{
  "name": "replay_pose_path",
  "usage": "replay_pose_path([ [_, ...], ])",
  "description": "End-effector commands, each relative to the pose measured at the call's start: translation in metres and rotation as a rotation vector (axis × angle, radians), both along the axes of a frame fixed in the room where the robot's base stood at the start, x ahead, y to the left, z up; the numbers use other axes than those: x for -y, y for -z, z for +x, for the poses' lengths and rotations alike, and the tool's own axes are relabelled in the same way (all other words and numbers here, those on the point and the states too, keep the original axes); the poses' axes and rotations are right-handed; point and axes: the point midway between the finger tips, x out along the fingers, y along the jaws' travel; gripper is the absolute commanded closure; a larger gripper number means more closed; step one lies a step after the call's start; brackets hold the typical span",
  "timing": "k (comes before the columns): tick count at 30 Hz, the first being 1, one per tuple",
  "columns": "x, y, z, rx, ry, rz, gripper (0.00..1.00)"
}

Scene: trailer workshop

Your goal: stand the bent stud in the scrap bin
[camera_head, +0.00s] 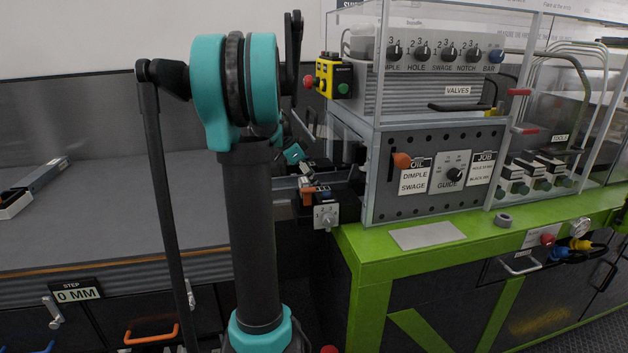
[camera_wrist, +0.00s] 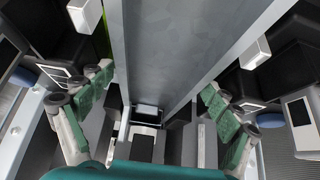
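I cannot make out the bent stud or the scrap bin in either view. My gripper (camera_wrist: 155,105) is open in the wrist view, its two green-padded fingers spread wide to the left and right. I see nothing held between the pads. A long grey channel or rail (camera_wrist: 175,50) runs away between the fingers; I cannot tell its distance. In the head view my arm's thick dark link stands in front and hides much of the area around the gripper, so its end is hard to tell there.
A clear-guarded machine with a dark control panel (camera_head: 440,170) stands on a green frame (camera_head: 395,255) at right. A yellow button box (camera_head: 334,76) is behind. The grey bench (camera_head: 110,215) at left is mostly clear.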

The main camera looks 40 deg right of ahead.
Motion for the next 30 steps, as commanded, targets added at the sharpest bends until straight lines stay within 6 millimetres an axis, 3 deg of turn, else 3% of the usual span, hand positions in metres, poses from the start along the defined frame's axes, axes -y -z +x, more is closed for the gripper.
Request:
replay_pose_path([
  [14, -0.003, -0.003, 0.002, 0.000, -0.001, 0.000, 0.02],
  [30, -0.059, -0.096, 0.031, 0.000, -0.002, 0.000, 0.02],
])
